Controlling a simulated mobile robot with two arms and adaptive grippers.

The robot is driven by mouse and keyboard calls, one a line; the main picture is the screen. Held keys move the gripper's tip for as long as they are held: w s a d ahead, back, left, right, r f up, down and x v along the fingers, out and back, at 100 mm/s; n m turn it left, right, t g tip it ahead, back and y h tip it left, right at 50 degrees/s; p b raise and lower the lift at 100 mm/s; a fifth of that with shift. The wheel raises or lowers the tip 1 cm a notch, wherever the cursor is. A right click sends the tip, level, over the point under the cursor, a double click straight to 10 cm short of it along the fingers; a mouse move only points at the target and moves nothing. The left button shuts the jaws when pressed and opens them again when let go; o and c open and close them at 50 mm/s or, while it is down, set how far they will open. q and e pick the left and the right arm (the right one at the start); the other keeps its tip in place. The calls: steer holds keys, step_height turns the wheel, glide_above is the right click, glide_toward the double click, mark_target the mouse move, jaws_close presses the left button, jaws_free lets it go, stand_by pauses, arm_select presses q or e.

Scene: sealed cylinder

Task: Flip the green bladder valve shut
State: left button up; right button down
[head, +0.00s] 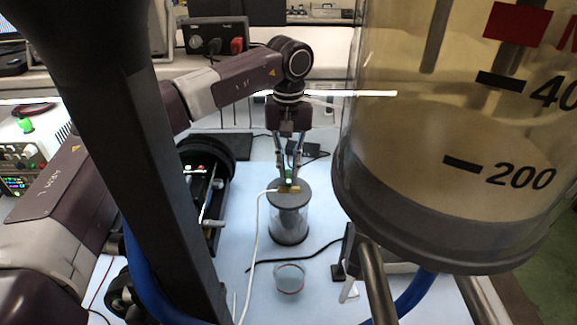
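The valve handle's angle is also unclear, partly hidden by the fingers. A white tube (258,245) runs from the lid's left side toward the front. My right gripper is not in view.
A large clear graduated vessel (450,215) fills the right side, close to the camera. A dark round-ended device (208,150) stands left of the cylinder. A small clear cup (289,278) is in front of it. A black cable (295,259) crosses the table.

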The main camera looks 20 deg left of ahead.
mark_target(289, 173)
arm_select(q)
steer(key=o, duration=0.4)
steer(key=shift+c, duration=0.2)
step_height(289, 173, up, 12)
steer(key=shift+s, duration=0.1)
stand_by(0.4)
